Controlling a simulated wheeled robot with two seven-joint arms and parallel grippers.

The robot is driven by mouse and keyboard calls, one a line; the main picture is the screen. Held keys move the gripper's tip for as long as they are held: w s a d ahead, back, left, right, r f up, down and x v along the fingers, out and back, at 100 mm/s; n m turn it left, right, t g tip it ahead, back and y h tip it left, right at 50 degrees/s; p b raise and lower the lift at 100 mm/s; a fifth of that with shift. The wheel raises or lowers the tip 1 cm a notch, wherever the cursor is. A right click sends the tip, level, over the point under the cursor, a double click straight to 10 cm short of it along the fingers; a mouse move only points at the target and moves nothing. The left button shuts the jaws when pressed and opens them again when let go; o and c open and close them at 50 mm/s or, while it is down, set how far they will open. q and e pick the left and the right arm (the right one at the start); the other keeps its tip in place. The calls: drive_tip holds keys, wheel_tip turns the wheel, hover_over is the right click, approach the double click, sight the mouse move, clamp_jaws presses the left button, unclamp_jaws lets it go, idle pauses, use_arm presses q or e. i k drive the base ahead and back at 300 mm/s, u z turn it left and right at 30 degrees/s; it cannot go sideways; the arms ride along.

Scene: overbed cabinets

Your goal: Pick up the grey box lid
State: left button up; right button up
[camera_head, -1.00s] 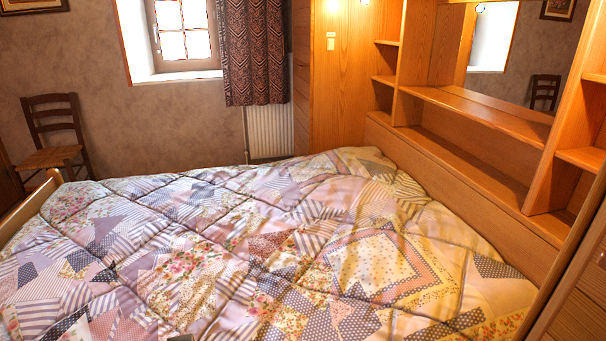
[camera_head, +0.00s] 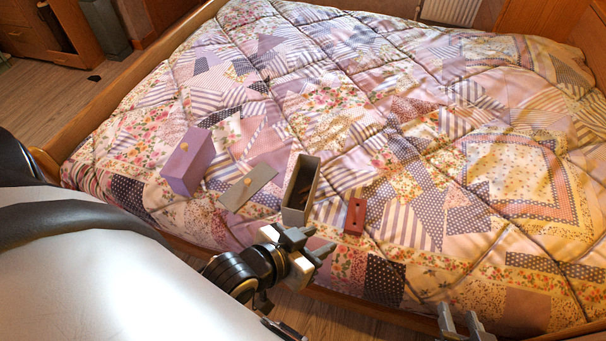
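A purple box (camera_head: 188,162) with a knob is left of the lid. A small red block (camera_head: 355,216) lies right of the grey box. The bed's wooden frame (camera_head: 140,62) runs along the left. The quilt (camera_head: 400,90) beyond is clear.

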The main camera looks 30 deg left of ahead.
sight(235, 198)
drive_tip(key=u, duration=1)
